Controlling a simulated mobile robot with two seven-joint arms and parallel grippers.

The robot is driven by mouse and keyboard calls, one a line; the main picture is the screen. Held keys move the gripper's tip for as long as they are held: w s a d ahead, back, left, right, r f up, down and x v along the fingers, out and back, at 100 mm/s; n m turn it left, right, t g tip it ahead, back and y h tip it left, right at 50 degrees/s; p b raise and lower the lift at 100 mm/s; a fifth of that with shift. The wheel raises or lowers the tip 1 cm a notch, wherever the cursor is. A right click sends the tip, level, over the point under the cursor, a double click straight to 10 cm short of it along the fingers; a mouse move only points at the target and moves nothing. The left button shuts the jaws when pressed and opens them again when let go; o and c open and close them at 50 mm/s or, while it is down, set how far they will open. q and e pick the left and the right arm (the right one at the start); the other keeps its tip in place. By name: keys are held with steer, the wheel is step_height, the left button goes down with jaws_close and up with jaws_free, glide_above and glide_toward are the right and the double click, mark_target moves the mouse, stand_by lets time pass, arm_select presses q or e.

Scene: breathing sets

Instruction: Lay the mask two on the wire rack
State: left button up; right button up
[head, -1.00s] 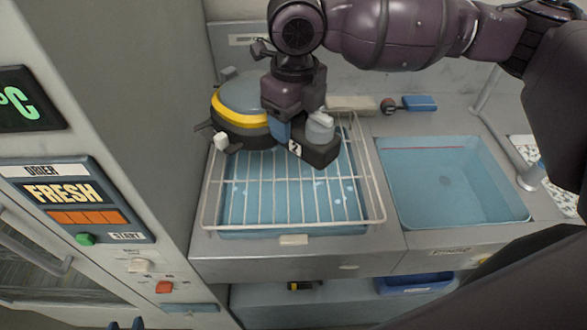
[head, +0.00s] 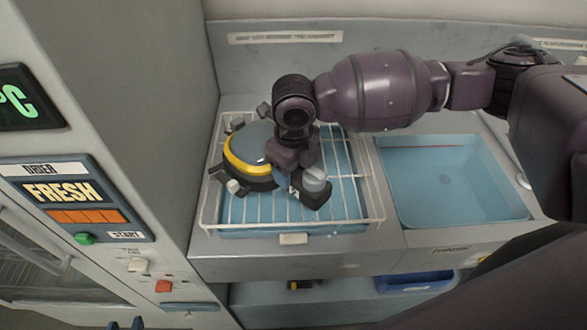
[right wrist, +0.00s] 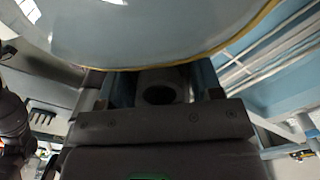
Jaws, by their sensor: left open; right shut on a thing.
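Mask two, with a grey-blue visor (head: 250,145), a yellow rim and dark straps, lies over the left back part of the wire rack (head: 343,178). It is low at the bars; I cannot tell whether it rests on them. My right gripper (head: 284,181) is at the mask's right front side, shut on its dark round port (right wrist: 160,92), which shows between the fingers in the right wrist view. The visor fills the top of that view. My left gripper (head: 125,324) shows only its open, empty fingertips at the bottom left edge.
The rack stands over a blue basin, with its right part clear. An empty blue sink (head: 450,180) is to the right. The dryer cabinet (head: 150,120) rises close on the left. A blue tray (head: 415,283) sits on the lower shelf.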

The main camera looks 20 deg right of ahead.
steer(key=shift+f, duration=0.35)
steer(key=o, duration=1.2)
steer(key=shift+f, duration=0.2)
step_height(320, 180, up, 12)
steer(key=shift+r, duration=0.2)
steer(key=shift+s+f, duration=0.1)
steer(key=shift+s, duration=0.05)
